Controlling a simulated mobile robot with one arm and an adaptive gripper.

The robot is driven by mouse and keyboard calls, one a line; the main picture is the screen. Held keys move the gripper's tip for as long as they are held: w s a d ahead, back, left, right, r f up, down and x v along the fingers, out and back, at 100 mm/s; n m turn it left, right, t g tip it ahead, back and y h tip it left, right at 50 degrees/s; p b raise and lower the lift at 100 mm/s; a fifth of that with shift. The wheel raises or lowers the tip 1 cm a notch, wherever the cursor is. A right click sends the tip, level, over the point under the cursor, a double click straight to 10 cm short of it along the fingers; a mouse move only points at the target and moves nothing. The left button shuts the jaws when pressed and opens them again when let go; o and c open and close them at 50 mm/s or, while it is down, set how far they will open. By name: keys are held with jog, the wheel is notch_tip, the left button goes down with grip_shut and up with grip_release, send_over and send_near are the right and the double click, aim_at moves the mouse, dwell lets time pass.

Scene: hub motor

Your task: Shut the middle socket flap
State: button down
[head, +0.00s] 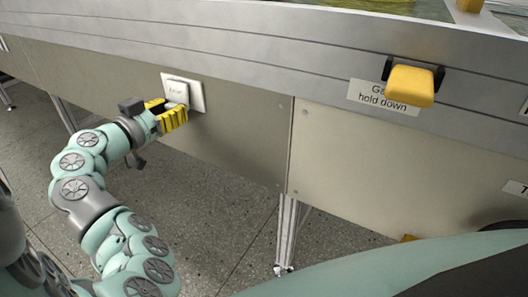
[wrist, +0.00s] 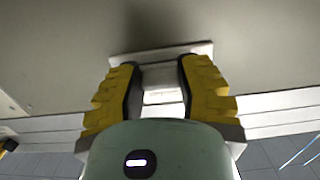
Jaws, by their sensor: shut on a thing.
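A white wall socket plate (head: 199,98) with a white flap (head: 176,88) is on the beige side panel of the bench, left of centre in the head view. The flap stands out from the plate and carries small lettering that I cannot read. My gripper (head: 174,116), with yellow ridged fingers, is at the lower part of the flap. In the wrist view the fingers (wrist: 158,88) are on either side of the flap (wrist: 160,78), shut on it, with the plate (wrist: 160,54) behind. The fingers partly hide the flap, and its exact angle is unclear.
A yellow handle (head: 408,84) on a black mount sticks out at the right, beside a partly covered label (head: 372,97). A metal leg (head: 290,230) stands below the panel. Speckled floor (head: 215,190) is open under the bench.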

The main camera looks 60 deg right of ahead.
jog(key=shift+d+f+h+b, duration=0.5)
jog(key=shift+h+b, duration=0.3)
jog(key=shift+b, duration=1.7)
jog(key=shift+r+h+b, duration=0.2)
jog(key=shift+h+b, duration=0.1)
jog(key=shift+b, duration=0.05)
jog(key=c, duration=0.5)
grip_release()
jog(key=shift+d, duration=0.2)
jog(key=shift+c, duration=0.2)
jog(key=shift+a, duration=0.1)
jog(key=shift+w+a, duration=0.1)
jog(key=shift+a, duration=0.4)
jog(key=s+a+f, duration=0.1)
jog(key=a, duration=1)
jog(key=shift+f, duration=0.35)
